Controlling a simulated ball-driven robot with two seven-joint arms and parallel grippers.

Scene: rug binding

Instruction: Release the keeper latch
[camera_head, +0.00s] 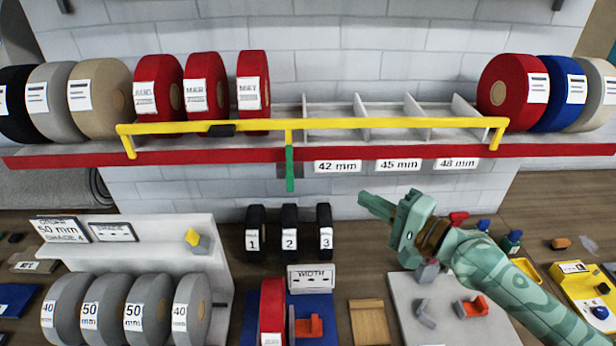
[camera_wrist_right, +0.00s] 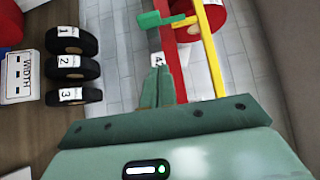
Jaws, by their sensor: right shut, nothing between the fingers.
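The keeper latch is a green lever (camera_head: 290,168) at the middle of the yellow keeper bar (camera_head: 400,123). It hangs straight down across the red shelf edge, over a small grey plate. In the right wrist view the green lever (camera_wrist_right: 162,19) is at the top, beside the yellow bar (camera_wrist_right: 212,52). My right gripper (camera_head: 368,202) is shut and empty, below the shelf and right of the lever, apart from it. Its closed fingers also show in the right wrist view (camera_wrist_right: 158,76). My left gripper is not in view.
The bar runs in front of red rolls (camera_head: 205,85) and empty bays on the red-edged shelf (camera_head: 230,153). Black numbered rolls (camera_head: 289,230) stand below the lever. A grey stand (camera_head: 215,262) with grey rolls is at lower left. The wall between gripper and lever is clear.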

